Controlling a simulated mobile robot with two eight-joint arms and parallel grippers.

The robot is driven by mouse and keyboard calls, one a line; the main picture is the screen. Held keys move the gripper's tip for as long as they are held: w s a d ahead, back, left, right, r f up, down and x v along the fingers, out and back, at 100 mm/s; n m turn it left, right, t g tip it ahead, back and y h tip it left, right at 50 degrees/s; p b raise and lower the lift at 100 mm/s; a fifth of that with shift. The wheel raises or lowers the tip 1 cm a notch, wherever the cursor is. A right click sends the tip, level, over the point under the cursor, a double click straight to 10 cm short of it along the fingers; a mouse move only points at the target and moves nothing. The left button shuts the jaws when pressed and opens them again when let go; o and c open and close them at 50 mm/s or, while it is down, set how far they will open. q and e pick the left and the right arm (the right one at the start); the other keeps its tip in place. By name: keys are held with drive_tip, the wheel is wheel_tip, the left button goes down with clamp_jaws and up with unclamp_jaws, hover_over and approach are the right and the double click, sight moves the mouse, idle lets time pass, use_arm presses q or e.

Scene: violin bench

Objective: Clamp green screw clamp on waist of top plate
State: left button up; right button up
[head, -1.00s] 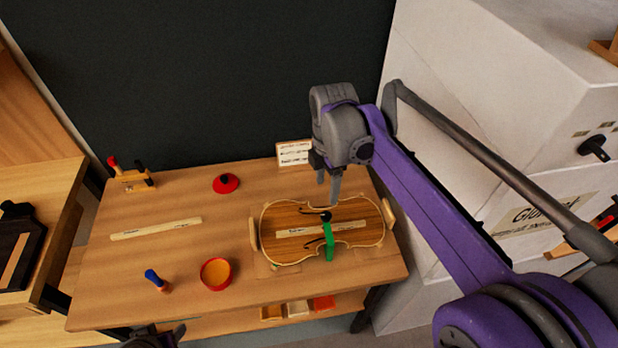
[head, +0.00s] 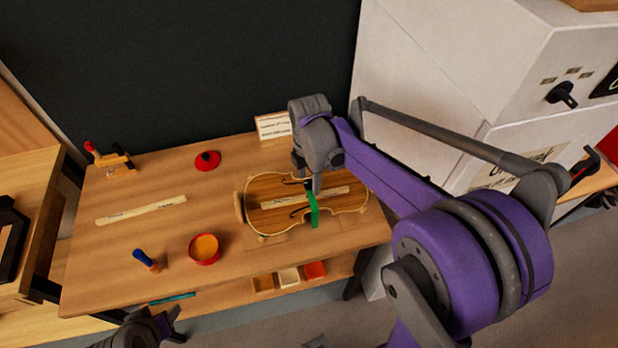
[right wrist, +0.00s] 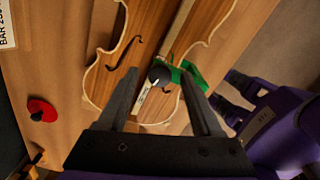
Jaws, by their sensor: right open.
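The violin top plate (head: 275,190), pale-edged with f-holes, lies flat on the bench. The green screw clamp (head: 314,212) sits at its waist on the near edge; it also shows in the right wrist view (right wrist: 188,73) with its black knob (right wrist: 160,74). My right gripper (head: 311,184) is open and low over the plate at the clamp. In the right wrist view its fingers (right wrist: 160,85) are apart with the knob between their tips; I cannot tell whether they touch it. My left gripper (head: 170,325) is at the bottom edge, away from the plate; its jaw state is unclear.
A wooden strip lies along the plate. On the bench (head: 110,260) are a red-rimmed bowl (head: 205,249), a blue-handled tool (head: 146,260), a red lid (head: 208,160), a loose strip (head: 140,210) and a small plane (head: 108,158). A card (head: 272,125) stands behind the plate.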

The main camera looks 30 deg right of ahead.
clamp_jaws()
idle(0.3)
drive_tip(key=shift+m, duration=0.4)
drive_tip(key=m, duration=0.3)
drive_tip(key=shift+b, duration=0.3)
drive_tip(key=m, duration=0.5)
drive_tip(key=shift+b, duration=0.3)
drive_tip(key=m, duration=0.4)
drive_tip(key=shift+m, duration=0.3)
drive_tip(key=shift+m+b, duration=0.3)
drive_tip(key=shift+m, duration=1.8)
